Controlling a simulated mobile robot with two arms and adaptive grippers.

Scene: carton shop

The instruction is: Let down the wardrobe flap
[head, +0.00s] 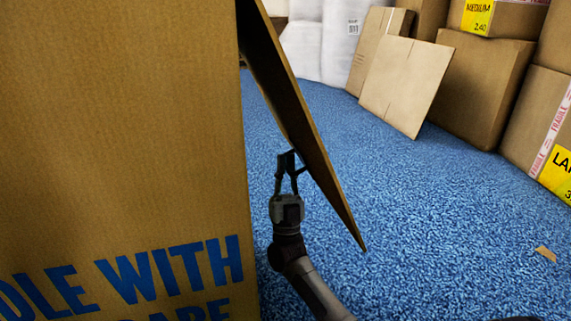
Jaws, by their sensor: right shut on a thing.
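The wardrobe carton (120,150) is a tall brown box with blue printed letters, filling the left of the head view. Its flap (298,115) hangs out from the carton's right side, slanting down to the right and ending in a pointed lower corner. My right gripper (287,158) is at the lower part of the flap, on the side facing the carton. It is shut on the flap's edge; the exact contact is partly dark. My left gripper is not in view.
Blue carpet (430,220) is open to the right of the flap. Flat cardboard sheets (405,85) lean at the back, beside stacked brown cartons (480,85) and white wrapped items (340,40). A small cardboard scrap (545,253) lies on the carpet at right.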

